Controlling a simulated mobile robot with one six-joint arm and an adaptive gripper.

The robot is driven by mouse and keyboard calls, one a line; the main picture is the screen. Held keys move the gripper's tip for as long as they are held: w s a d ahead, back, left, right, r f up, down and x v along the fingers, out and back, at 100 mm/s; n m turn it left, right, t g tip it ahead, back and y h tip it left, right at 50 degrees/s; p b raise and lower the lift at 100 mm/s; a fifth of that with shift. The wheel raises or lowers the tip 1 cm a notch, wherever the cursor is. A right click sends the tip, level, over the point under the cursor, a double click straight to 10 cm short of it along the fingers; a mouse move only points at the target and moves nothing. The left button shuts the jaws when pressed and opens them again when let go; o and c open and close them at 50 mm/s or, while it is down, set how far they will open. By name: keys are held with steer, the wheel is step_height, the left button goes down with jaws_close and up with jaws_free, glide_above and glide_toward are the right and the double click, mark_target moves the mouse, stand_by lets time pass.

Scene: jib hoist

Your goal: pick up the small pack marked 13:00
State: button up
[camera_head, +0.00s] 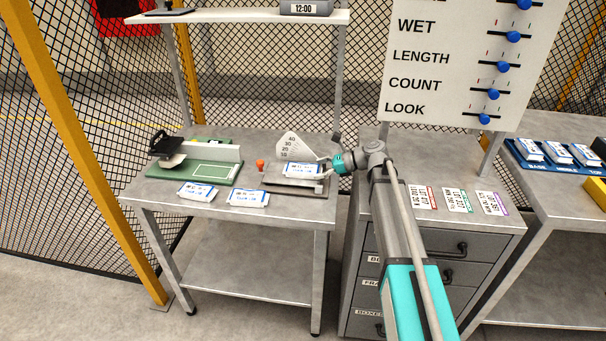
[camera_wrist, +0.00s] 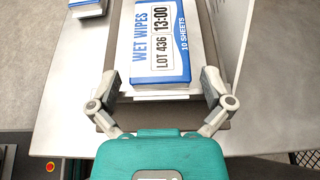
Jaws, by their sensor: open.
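The small white and blue wet wipes pack marked 13:00 (camera_wrist: 160,42) lies flat on a metal plate (camera_wrist: 207,20) in the wrist view, with LOT 436 and 10 SHEETS printed on it. In the head view the pack (camera_head: 303,170) rests on the weighing scale (camera_head: 300,187) at the right of the grey table. My gripper (camera_wrist: 160,88) is open and empty, its two fingers at either side of the pack's near end, with gaps visible. In the head view my gripper (camera_head: 327,165) is just right of the pack.
Two similar packs (camera_head: 197,191) (camera_head: 248,198) lie at the table's front edge. A green board with a black-handled tool (camera_head: 190,165) stands at left. A numbered dial plate (camera_head: 293,146) rises behind the scale. A drawer cabinet (camera_head: 440,215) with colored cards stands at right.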

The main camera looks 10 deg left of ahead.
steer(key=shift+x, duration=0.95)
steer(key=c, duration=1.1)
steer(key=shift+r, duration=0.2)
